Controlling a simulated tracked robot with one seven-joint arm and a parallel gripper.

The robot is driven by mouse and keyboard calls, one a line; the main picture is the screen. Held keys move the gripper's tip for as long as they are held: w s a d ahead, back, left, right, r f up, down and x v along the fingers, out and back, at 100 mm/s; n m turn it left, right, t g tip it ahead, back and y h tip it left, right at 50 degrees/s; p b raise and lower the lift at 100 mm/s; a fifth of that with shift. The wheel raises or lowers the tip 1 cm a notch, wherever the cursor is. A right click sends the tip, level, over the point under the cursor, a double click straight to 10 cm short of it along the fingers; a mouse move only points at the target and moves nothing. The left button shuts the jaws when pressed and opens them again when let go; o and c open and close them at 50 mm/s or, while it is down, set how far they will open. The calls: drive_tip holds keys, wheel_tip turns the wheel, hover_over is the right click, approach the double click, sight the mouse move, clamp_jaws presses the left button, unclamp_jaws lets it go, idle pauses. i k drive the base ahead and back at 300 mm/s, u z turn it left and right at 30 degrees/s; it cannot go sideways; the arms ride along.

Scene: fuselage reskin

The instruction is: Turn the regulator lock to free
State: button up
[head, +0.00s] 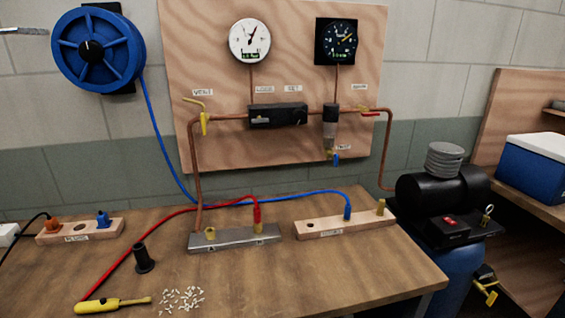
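The regulator (278,115) is a black horizontal block in the copper line on the wooden wall panel. Two small white labels sit above it; the left one (265,89) seems to read LOCK and the right one (293,89) seems to read SET. A small pale piece (261,120) shows on the left part of the regulator's front, but its setting is too small to tell. A white dial gauge (249,40) hangs above the regulator.
The bench (330,268) below holds a metal manifold (232,238), hoses and a yellow tool (110,304). A compressor (442,193) stands right.

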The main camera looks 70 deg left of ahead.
sight(259, 119)
drive_tip(key=z, duration=0.3)
drive_tip(key=i, duration=0.15)
drive_tip(key=u, duration=2.85)
drive_tip(key=k, duration=0.9)
drive_tip(key=u, duration=0.2)
drive_tip(key=i, duration=0.9)
drive_tip(key=z, duration=0.1)
